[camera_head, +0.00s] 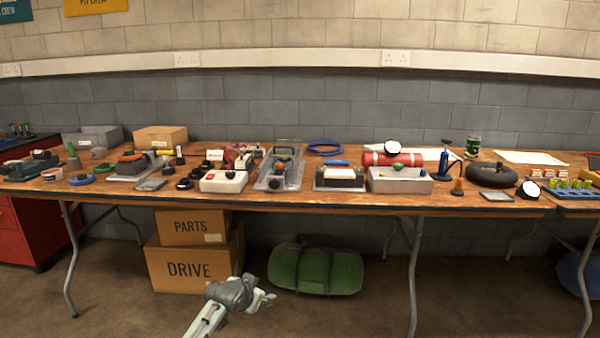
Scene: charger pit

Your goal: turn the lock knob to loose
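The lock knob cannot be told apart for sure at this size. Small dark knob-like parts (185,184) stand on the wooden table (330,202) left of centre, near a white box with a dark top knob (224,181). A grey tray-like fixture (279,178) with a reddish and a green part stands right of that box. My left gripper (268,294) is low in front of the table, below its front edge and well apart from everything on it. Its fingers look spread, with nothing between them. My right gripper is not in view.
Cardboard boxes (188,270) and a green bag (316,271) lie on the floor under the table. Folding table legs (415,270) stand right of centre. The tabletop is crowded, with a red cylinder (378,158) and a black ring (490,176) to the right. A red cabinet (30,225) stands left.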

